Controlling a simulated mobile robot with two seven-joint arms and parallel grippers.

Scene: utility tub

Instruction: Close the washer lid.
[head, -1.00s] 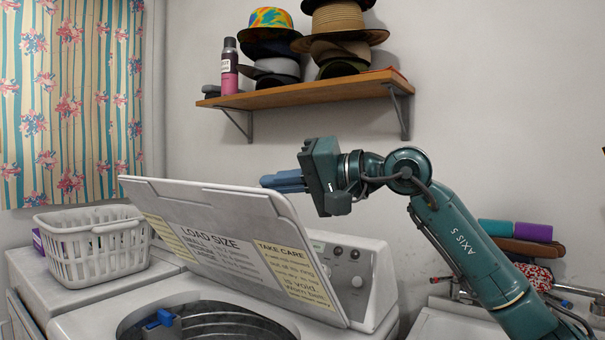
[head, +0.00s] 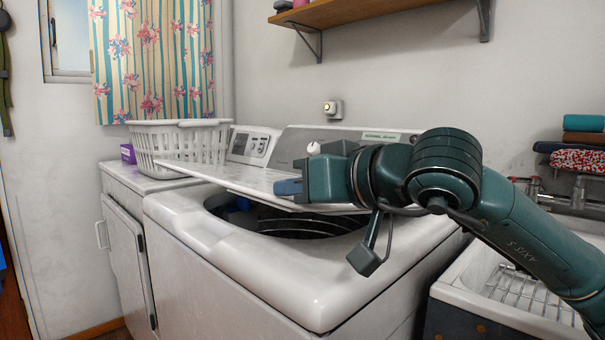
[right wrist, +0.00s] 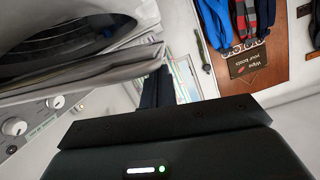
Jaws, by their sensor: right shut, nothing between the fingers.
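The washer (head: 270,265) is white, with a dark round tub opening (head: 300,225) in its top. Its white lid (head: 232,178) is partly lowered, at a shallow tilt above the opening, and a gap shows below its front edge. My right gripper (head: 288,187) is shut and empty, its blue fingers at the lid's right part; I cannot tell whether they touch. In the right wrist view the dark fingers (right wrist: 155,88) are close beside the lid's edge (right wrist: 95,80). A small blue item (head: 243,204) shows in the tub. My left gripper is out of view.
A white laundry basket (head: 185,142) stands on the neighbouring machine at left. The control panel (head: 310,145) is behind the lid. A sink (head: 520,290) is at right, with folded cloths (head: 580,140) behind it. A shelf (head: 370,12) hangs above.

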